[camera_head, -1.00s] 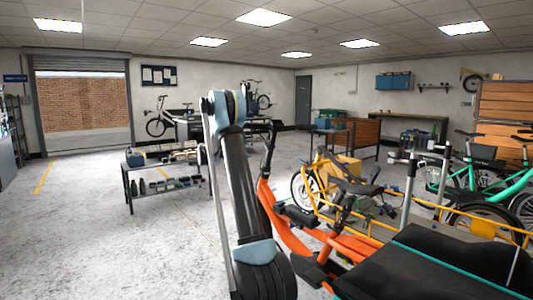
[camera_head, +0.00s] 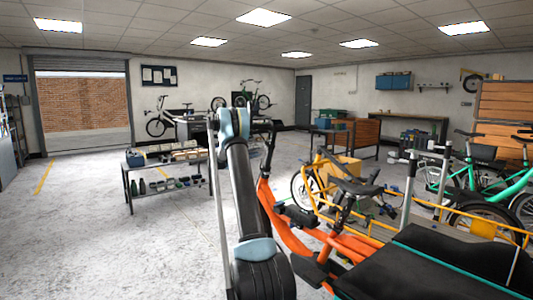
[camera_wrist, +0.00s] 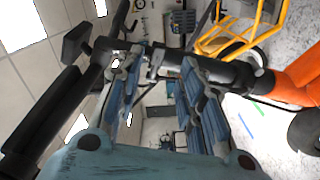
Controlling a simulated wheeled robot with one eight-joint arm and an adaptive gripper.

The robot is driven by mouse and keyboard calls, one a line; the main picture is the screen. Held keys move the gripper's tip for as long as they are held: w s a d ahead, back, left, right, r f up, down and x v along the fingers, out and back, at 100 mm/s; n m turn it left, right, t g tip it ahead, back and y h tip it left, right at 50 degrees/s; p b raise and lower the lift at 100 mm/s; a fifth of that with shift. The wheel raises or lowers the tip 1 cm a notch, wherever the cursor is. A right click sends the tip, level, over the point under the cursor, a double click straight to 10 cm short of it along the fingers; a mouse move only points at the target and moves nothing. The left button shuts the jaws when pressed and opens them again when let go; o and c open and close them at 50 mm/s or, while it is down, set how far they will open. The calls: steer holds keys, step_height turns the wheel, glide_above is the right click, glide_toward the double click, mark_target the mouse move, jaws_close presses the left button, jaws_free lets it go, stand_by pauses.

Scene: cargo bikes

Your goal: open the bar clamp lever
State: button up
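The orange cargo bike (camera_head: 287,232) stands just right of my arm in the head view. Its dark handlebar (camera_wrist: 215,72) crosses the wrist view in front of my fingertips, with a black grip (camera_wrist: 45,108) at the left. A small dark clamp piece (camera_wrist: 154,62) on the bar lies between the fingertips; I cannot tell for certain whether it is the lever, or its position. My gripper (camera_wrist: 162,66) has its blue-padded fingers spread, with a clear gap between them. The fingertips are close to the bar; contact is unclear. My arm hides the gripper in the head view.
The black cargo deck (camera_head: 430,268) is close at the right. A yellow-framed bike (camera_head: 375,222) and green bikes (camera_head: 500,180) stand beyond. A low shelf table (camera_head: 168,160) stands left of my arm. The floor at the left is clear.

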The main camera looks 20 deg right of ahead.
mark_target(267, 149)
steer(key=x, duration=0.8)
steer(key=shift+d, duration=0.3)
jaws_close()
